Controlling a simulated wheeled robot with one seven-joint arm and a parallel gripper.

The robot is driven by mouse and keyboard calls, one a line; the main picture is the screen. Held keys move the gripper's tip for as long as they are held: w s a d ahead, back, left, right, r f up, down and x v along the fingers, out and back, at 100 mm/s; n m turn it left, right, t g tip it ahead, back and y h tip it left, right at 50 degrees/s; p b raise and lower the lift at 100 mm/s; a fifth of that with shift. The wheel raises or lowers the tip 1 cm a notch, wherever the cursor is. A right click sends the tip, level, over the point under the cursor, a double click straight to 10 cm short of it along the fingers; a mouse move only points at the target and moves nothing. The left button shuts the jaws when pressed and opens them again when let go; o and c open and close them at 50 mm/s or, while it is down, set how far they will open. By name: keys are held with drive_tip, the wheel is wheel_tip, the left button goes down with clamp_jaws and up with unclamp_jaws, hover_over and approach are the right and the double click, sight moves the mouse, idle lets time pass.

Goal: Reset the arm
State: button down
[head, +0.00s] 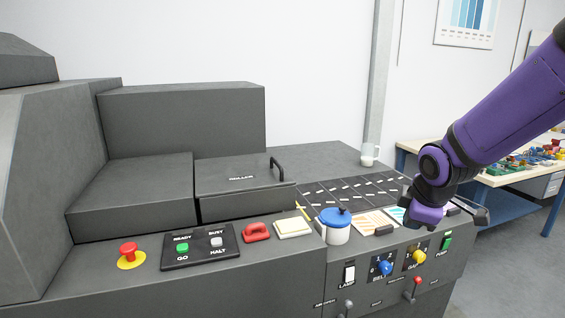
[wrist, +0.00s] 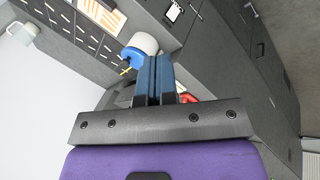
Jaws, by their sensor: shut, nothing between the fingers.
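My arm is purple and black and reaches in from the right in the head view. My gripper (head: 424,216) hangs over the right part of the grey machine's top, right of a white pot with a blue lid (head: 333,226). In the wrist view my gripper's blue fingers (wrist: 154,62) lie side by side with nothing held between them. The pot (wrist: 147,42) shows just beyond the fingertips there, apparently apart from them. Part of the panel behind my gripper is hidden in the head view.
The machine carries a roller cover (head: 240,178) with a handle, a red stop button (head: 129,251), a ready/halt panel (head: 200,247), a red handle-like piece (head: 257,232) and a slotted grid (head: 350,190). A mug (head: 370,155) stands at the back. A workbench (head: 510,180) is at right.

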drive_tip(key=s+d+r+m, duration=0.1)
drive_tip(key=s+r+m, duration=0.5)
drive_tip(key=s, duration=0.5)
drive_tip(key=s+d+r+m, duration=0.1)
drive_tip(key=s+r+m, duration=0.5)
drive_tip(key=s, duration=0.5)
drive_tip(key=shift+d+r+m, duration=0.2)
drive_tip(key=shift+r+m, duration=0.2)
drive_tip(key=shift+m, duration=0.4)
drive_tip(key=shift+w, duration=0.15)
